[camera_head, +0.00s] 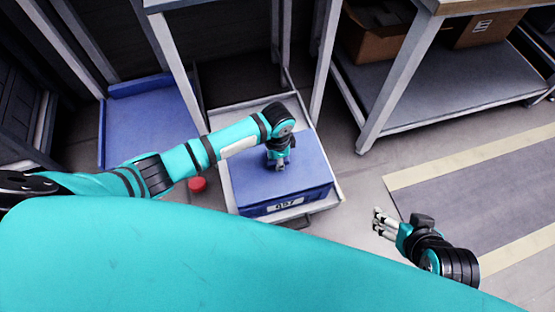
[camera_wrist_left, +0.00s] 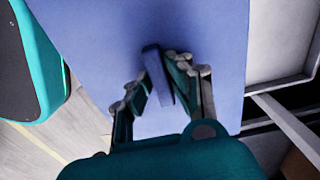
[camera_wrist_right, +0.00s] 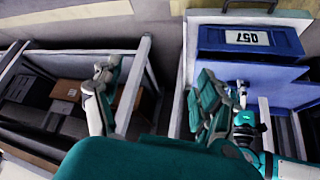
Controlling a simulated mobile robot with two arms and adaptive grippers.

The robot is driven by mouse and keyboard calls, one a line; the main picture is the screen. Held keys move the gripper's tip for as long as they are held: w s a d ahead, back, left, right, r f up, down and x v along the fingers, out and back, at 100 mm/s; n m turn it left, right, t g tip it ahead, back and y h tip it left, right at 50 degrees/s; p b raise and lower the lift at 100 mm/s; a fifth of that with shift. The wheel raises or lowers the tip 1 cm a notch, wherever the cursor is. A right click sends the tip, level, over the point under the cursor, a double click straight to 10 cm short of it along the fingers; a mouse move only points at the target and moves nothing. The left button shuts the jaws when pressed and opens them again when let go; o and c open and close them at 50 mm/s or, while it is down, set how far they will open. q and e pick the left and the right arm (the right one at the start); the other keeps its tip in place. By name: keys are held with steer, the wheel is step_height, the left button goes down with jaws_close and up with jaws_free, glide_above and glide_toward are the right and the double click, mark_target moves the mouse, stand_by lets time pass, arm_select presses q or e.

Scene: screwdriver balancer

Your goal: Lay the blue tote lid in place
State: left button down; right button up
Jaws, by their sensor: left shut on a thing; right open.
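The blue tote lid (camera_head: 305,180) lies flat over the blue tote (camera_head: 322,196), whose front carries a label reading 057. The tote's front and label also show in the right wrist view (camera_wrist_right: 215,38). I cannot tell whether a small gap is left between lid and tote rim. My left gripper (camera_head: 280,164) points down over the lid's middle. In the left wrist view its fingers are shut on the lid's upright blue handle (camera_wrist_left: 152,62). My right gripper (camera_head: 378,222) is open and empty, apart from the tote, to its right.
The tote stands on a pale tray (camera_head: 336,194) with a dark handle at its front. A blue panel (camera_head: 150,125) lies at the left, and a small red object (camera_head: 198,184) is beside the tray. A shelf with cardboard boxes (camera_head: 378,38) stands back right. The right-hand floor is clear.

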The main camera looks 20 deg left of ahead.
arm_select(q)
steer(key=shift+f+b, duration=0.45)
steer(key=shift+f, duration=0.15)
arm_select(e)
steer(key=shift+w+a+r+t+y, duration=0.1)
steer(key=shift+w+a+r+t, duration=0.25)
steer(key=shift+w, duration=0.35)
steer(key=shift+w+a+r+t+y, duration=0.15)
steer(key=shift+w+r+t, duration=0.15)
steer(key=shift+w+t, duration=0.3)
steer(key=shift+w+a+r+t+y, duration=0.1)
steer(key=shift+w+a+r+t, duration=0.2)
steer(key=shift+w, duration=0.5)
steer(key=shift+r, duration=0.1)
steer(key=shift+s+d+f+g, duration=0.2)
steer(key=shift+s+f+g, duration=0.1)
steer(key=shift+s, duration=0.1)
steer(key=shift+s+d+f+g, duration=0.25)
steer(key=shift+s+f, duration=0.15)
steer(key=shift+s, duration=0.2)
steer(key=shift+s+d+f+g, duration=0.2)
steer(key=shift+s+f+g, duration=0.1)
steer(key=shift+s, duration=0.2)
arm_select(q)
steer(key=shift+p, duration=0.3)
arm_select(e)
steer(key=shift+s+d, duration=0.1)
steer(key=shift+s, duration=0.1)
